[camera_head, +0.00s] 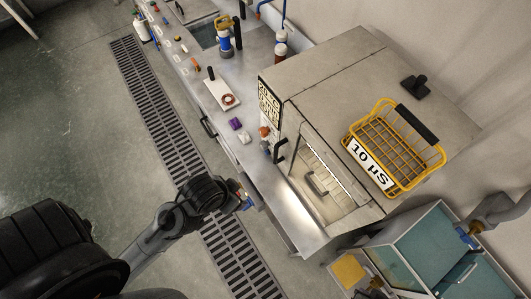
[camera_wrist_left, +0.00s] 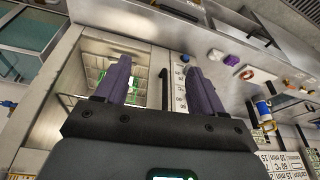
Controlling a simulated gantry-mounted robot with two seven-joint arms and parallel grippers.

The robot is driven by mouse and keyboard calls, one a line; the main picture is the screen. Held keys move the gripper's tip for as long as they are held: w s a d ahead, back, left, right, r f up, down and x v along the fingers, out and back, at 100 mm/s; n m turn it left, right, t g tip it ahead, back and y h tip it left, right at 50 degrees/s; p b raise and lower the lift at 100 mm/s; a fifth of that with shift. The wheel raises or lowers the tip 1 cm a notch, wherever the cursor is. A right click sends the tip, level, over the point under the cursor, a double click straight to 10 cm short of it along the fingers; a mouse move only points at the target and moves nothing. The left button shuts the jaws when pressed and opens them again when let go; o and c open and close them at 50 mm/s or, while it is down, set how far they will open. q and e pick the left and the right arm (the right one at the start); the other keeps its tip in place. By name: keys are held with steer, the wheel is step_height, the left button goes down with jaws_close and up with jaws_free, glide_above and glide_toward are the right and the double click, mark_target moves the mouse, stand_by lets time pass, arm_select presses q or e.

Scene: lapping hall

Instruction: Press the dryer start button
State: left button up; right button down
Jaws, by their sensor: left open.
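The dryer (camera_head: 340,75) is a large metal cabinet on the bench, with a windowed opening and a black handle (camera_head: 280,150) at its front. The panel (camera_wrist_left: 178,75) also shows between my fingers in the wrist view. I cannot single out the start button. My left gripper (camera_head: 247,203) is open and empty, in front of the dryer and apart from it; its fingers (camera_wrist_left: 161,85) frame the handle and panel in the wrist view.
A yellow wire basket (camera_head: 400,145) sits on top of the dryer. A white block with a ring (camera_head: 222,93), a purple piece (camera_head: 235,123) and bottles stand on the bench to the left. A teal-topped cabinet (camera_head: 440,245) is at the lower right. A floor grate (camera_head: 160,110) runs along the bench.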

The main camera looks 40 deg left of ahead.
arm_select(q)
steer(key=shift+c, duration=0.2)
jaws_close()
stand_by(0.3)
stand_by(1.3)
